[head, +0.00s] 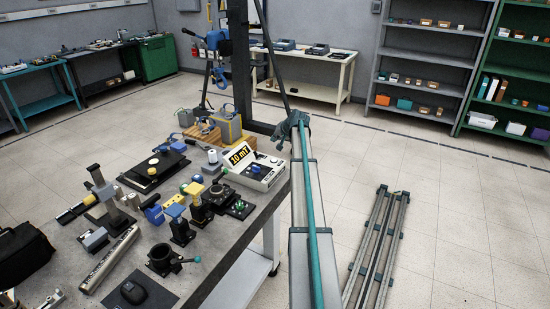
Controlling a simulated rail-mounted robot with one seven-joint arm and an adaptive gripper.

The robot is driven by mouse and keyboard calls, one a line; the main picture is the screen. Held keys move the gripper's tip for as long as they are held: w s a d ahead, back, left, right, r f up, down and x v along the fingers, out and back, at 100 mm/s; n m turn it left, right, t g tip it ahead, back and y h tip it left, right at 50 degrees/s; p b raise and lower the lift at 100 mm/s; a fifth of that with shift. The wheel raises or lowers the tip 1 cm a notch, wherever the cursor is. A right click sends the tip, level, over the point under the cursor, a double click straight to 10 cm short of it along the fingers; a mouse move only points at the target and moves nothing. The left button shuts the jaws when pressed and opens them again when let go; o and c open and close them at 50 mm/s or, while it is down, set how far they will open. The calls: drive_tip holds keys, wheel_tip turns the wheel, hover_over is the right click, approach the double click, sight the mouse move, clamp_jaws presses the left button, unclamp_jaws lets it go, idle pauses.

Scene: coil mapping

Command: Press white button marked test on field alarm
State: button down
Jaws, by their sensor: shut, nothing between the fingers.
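A pale box with a yellow "10 mT" display (240,155), which looks like the field alarm (263,181), sits near the table's right edge. It has a dark blue knob or button on its top. A white button marked test cannot be made out at this size. My gripper (295,127) appears as a small dark teal end at the far end of my long grey arm, above and right of the alarm. It looks apart from the alarm, shut and empty. Its fingertips are hard to make out.
The table (232,262) is crowded with several instruments. Grey rails (378,245) lie on the floor at right. Shelves (430,65) line the back; open floor lies between.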

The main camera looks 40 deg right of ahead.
drive_tip(key=shift+f, duration=0.1)
idle(0.3)
drive_tip(key=b, duration=0.2)
hover_over(275, 161)
wheel_tip(275, 161, down, 8)
drive_tip(key=shift+w+d+r, duration=0.1)
drive_tip(key=shift+w+r, duration=0.05)
drive_tip(key=shift+r, duration=0.1)
drive_tip(key=shift+f+b, duration=0.45)
drive_tip(key=shift+f, duration=0.15)
idle(1.0)
drive_tip(key=shift+f+b, duration=0.45)
drive_tip(key=shift+f+b, duration=0.3)
drive_tip(key=shift+f, duration=0.1)
idle(0.5)
drive_tip(key=shift+r, duration=0.85)
drive_tip(key=shift+r, duration=0.1)
